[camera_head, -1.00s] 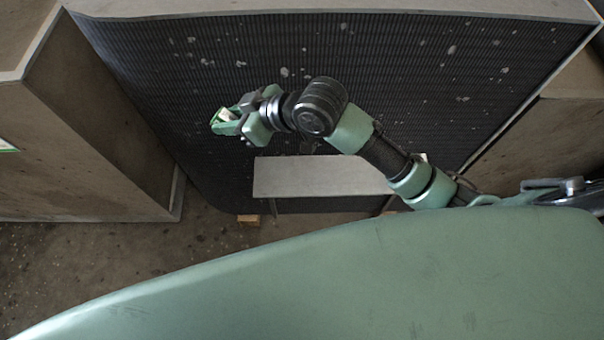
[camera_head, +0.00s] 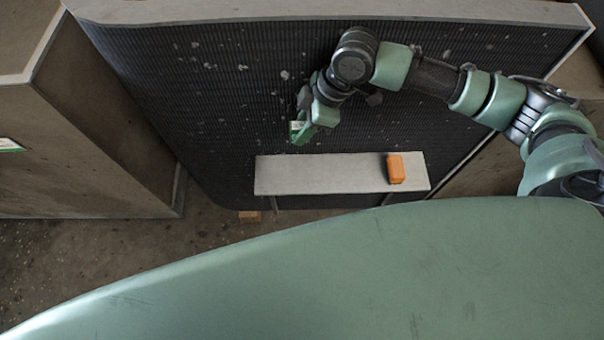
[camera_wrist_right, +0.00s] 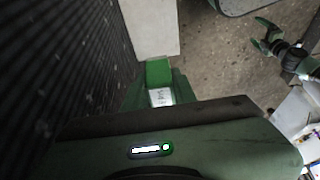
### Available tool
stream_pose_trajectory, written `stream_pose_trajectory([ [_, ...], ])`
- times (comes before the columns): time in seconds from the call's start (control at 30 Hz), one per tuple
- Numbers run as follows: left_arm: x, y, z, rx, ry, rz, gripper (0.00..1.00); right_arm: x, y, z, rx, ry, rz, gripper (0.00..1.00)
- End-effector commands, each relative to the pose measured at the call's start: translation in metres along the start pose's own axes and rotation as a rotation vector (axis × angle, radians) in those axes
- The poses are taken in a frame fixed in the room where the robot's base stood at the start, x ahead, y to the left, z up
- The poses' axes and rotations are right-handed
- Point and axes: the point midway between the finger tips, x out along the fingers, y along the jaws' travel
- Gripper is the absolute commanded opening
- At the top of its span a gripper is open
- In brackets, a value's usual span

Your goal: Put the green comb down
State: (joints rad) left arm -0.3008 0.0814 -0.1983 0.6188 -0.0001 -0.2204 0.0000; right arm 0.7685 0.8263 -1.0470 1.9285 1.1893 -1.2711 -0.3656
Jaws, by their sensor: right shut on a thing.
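My right gripper (camera_head: 312,118) is shut on the green comb (camera_head: 297,131), in front of the dark ribbed wall and above the left part of the narrow grey bench (camera_head: 320,176). The comb is small and partly hidden by the fingers in the head view. In the right wrist view the comb's green end (camera_wrist_right: 158,71) and a white label show beyond the wrist, with the pale bench top (camera_wrist_right: 150,28) past it. My left gripper (camera_wrist_right: 264,37) shows at the upper right of the wrist view with its fingers apart and empty; it is outside the head view.
An orange block (camera_head: 396,168) lies on the right end of the bench. The bench's left and middle top is bare. The dark ribbed wall (camera_head: 200,90) rises behind it. A large concrete-like block (camera_head: 90,150) stands at left.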

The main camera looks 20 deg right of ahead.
Motion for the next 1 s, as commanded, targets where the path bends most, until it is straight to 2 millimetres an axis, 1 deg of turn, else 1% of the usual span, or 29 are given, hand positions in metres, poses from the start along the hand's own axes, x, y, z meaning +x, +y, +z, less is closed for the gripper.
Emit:
stream_pose_trajectory([
  [0.07,0.0,0.0,0.0,0.0,0.0,0.0,0.94,0.004,0.0,0.001,0.002,0.0,-0.001,0.0],
  [0.17,-0.001,0.0,-0.001,0.001,0.001,0.001,0.94,0.018,-0.001,0.007,0.003,-0.001,-0.004,0.0],
  [0.5,-0.006,0.001,-0.002,0.002,0.002,0.002,0.94,0.101,-0.001,0.042,0.004,-0.001,-0.003,0.0],
  [0.6,-0.006,0.002,-0.002,0.002,0.003,0.002,0.94,0.121,-0.001,0.049,0.003,0.0,-0.002,0.0],
  [0.7,-0.007,0.002,-0.003,0.002,0.003,0.003,0.94,0.134,0.0,0.055,0.002,0.001,0.0,0.0],
  [0.87,-0.006,0.002,-0.003,0.002,0.004,0.003,0.94,0.145,0.0,0.059,0.002,0.002,0.0,0.0],
  [1.0,-0.006,0.002,-0.003,0.002,0.004,0.003,0.94,0.165,-0.001,0.067,0.003,0.0,-0.001,0.0],
])
